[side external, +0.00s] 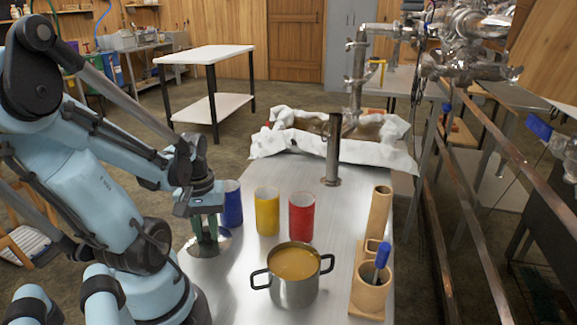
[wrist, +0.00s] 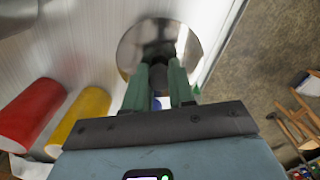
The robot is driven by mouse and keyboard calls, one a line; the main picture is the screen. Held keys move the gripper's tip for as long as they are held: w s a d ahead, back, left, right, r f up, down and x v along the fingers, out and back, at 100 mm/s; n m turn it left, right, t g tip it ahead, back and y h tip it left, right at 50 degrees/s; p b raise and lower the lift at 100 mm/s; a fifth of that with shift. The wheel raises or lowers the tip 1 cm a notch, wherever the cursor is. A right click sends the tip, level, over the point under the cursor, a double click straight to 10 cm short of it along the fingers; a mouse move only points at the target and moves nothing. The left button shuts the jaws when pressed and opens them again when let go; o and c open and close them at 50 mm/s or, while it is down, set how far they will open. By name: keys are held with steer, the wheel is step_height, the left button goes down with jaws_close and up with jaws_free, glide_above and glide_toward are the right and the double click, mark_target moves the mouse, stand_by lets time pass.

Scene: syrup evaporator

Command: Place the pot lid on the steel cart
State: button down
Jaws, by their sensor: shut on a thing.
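The pot lid (side external: 208,246) is a round shiny metal disc with a dark knob. My gripper (side external: 205,226) points down and is shut on the lid's knob. The lid is at the left edge of the steel cart (side external: 338,212); I cannot tell whether it touches the surface. In the wrist view, the green fingers of my gripper (wrist: 161,82) close around the knob in the middle of the lid (wrist: 190,45). The steel pot (side external: 295,287) stands uncovered on the cart, filled with tan liquid.
Blue (side external: 231,205), yellow (side external: 267,211) and red (side external: 301,216) cups stand in a row just right of my gripper. A wooden holder (side external: 371,290) with a blue-handled tool is at the right edge. A dark upright cylinder (side external: 333,150) stands behind.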

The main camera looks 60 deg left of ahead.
mark_target(206, 228)
steer(key=shift+f, duration=1.35)
steer(key=c, duration=1)
jaws_free()
steer(key=shift+f, duration=0.15)
steer(key=shift+o, duration=0.2)
steer(key=shift+r, duration=6.05)
steer(key=w+d+m+t, duration=0.7)
steer(key=w+d+m, duration=0.6)
steer(key=w+d, duration=0.2)
steer(key=shift+w+r+m, duration=0.25)
steer(key=shift+w+m, duration=0.05)
steer(key=shift+w, duration=0.4)
